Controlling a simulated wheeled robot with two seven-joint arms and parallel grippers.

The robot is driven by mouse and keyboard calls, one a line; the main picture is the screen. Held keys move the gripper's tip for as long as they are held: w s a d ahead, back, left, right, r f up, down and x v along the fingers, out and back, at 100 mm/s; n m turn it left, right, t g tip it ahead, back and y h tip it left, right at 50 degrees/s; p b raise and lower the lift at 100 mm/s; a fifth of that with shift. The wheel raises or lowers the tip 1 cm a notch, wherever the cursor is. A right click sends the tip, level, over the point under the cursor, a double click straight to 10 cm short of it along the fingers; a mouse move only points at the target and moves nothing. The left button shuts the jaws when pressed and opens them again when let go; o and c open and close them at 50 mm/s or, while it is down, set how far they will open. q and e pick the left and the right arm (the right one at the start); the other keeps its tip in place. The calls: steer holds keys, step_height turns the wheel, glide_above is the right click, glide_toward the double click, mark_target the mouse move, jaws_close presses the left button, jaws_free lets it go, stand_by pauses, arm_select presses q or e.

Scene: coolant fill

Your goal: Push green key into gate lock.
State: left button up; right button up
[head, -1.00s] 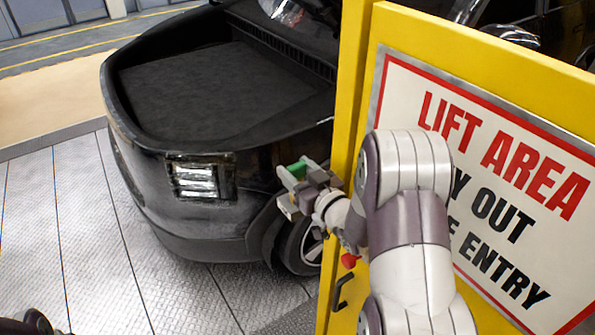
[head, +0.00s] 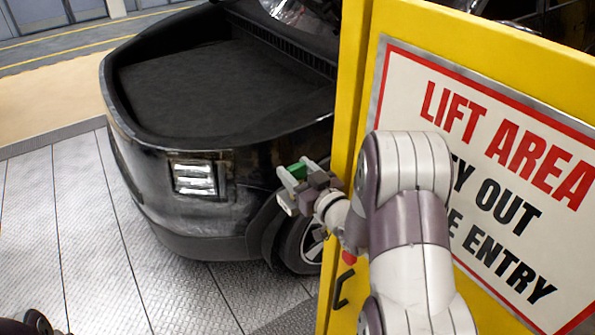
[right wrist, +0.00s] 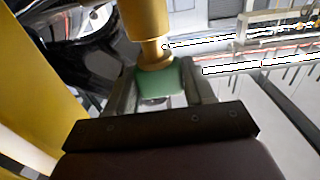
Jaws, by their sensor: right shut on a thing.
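My right gripper (head: 287,188) is shut on the green key (head: 298,169), in front of the car and left of the yellow gate edge in the head view. In the right wrist view the green key (right wrist: 162,84) sits between the two grey fingers. A brass-coloured cylinder (right wrist: 148,22) stands at its far side; I cannot tell whether it belongs to the key. The yellow gate (head: 351,90) carries a white "LIFT AREA" sign. A red part (head: 348,257) shows on the gate beside my wrist. I cannot make out the lock. My left gripper is not in view.
A black car (head: 210,120) with its front lid area open stands behind my right gripper. A black handle (head: 343,288) is low on the gate. My right arm covers part of the sign.

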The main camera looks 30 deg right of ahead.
steer(key=shift+f+b, duration=0.8)
steer(key=shift+f, duration=0.1)
steer(key=o, duration=1.1)
steer(key=shift+o, duration=0.2)
steer(key=s+b, duration=0.1)
steer(key=s, duration=1.1)
steer(key=shift+s+d, duration=0.35)
steer(key=shift+d, duration=0.1)
